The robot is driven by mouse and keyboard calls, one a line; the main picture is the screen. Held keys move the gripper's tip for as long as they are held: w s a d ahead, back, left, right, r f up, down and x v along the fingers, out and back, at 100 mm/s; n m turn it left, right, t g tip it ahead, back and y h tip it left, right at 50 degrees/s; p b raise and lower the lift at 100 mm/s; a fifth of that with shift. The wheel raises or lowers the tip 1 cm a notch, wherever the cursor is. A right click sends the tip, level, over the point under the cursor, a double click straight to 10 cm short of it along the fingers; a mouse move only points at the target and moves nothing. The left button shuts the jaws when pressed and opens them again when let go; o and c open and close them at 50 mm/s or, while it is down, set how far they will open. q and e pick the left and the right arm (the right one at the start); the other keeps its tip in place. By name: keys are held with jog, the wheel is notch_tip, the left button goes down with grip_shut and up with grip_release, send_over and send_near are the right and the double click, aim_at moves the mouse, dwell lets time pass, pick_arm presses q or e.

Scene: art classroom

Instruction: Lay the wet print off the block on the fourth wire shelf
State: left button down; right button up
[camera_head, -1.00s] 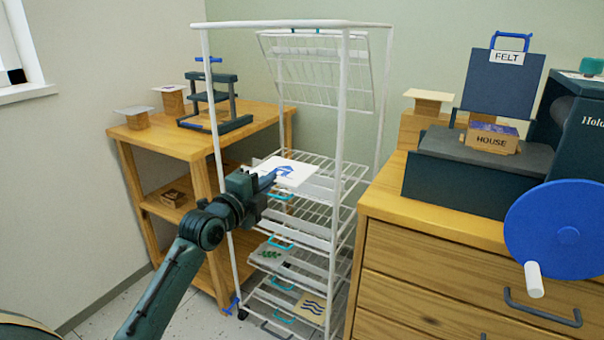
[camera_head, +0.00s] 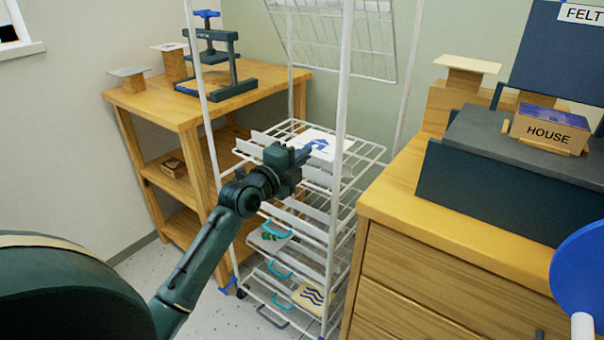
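The wet print (camera_head: 325,144), a white sheet with a blue house picture, is over the uppermost lowered shelf (camera_head: 366,158) of the white wire rack (camera_head: 345,85). It looks level; I cannot tell whether it touches the wires. My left gripper (camera_head: 305,153) has its blue fingertips at the print's near left edge and appears shut on it. The gripper's body hides part of that shelf. The HOUSE block (camera_head: 548,132) sits on the dark press bed at the right, below the raised FELT panel (camera_head: 560,50). My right gripper is not in view.
Lower shelves hold a green-patterned print (camera_head: 270,236) and a wavy-line print (camera_head: 311,298). Upper shelves (camera_head: 335,40) are swung up. Rack posts stand close around my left gripper. A wooden shelf unit (camera_head: 185,112) is left of the rack, a wooden cabinet (camera_head: 420,255) right.

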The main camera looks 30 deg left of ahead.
pick_arm(q)
notch_tip(320, 180, down, 5)
jog(key=shift+r+b, duration=0.1)
jog(key=shift+b, duration=0.65)
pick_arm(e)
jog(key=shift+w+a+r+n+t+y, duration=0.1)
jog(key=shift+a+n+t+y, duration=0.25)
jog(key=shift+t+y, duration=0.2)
pick_arm(q)
jog(key=c, duration=2.1)
grip_release()
jog(key=shift+f, duration=0.2)
jog(key=shift+c, duration=0.2)
jog(key=o, duration=0.5)
jog(key=shift+c, duration=0.2)
jog(key=shift+r, duration=0.1)
